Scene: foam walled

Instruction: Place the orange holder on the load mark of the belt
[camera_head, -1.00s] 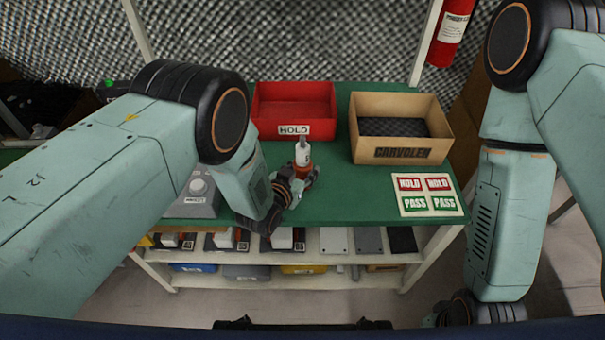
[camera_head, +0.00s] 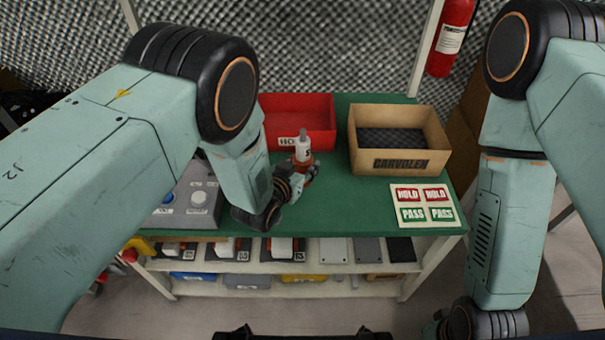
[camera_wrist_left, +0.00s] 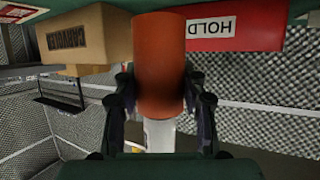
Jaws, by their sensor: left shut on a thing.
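The orange holder (camera_head: 306,167) is upright in the head view, with a white bottle-like item (camera_head: 303,149) standing in it. My left gripper (camera_head: 298,179) is shut on the holder, over the green table in front of the red bin. In the left wrist view the holder (camera_wrist_left: 160,60) is between the two dark fingers (camera_wrist_left: 160,108), with the white item (camera_wrist_left: 160,135) beyond it. Whether the holder touches the table is unclear. No belt or load mark can be made out. My right arm hangs at the right; its fingers are out of view.
The red HOLD bin (camera_head: 325,140) and the cardboard box (camera_head: 400,162) stand at the table's back. A HOLD/PASS sheet (camera_head: 425,205) lies at right. A grey button box (camera_head: 190,202) is at left, partly behind my arm. The green tabletop (camera_head: 350,208) is clear in the middle.

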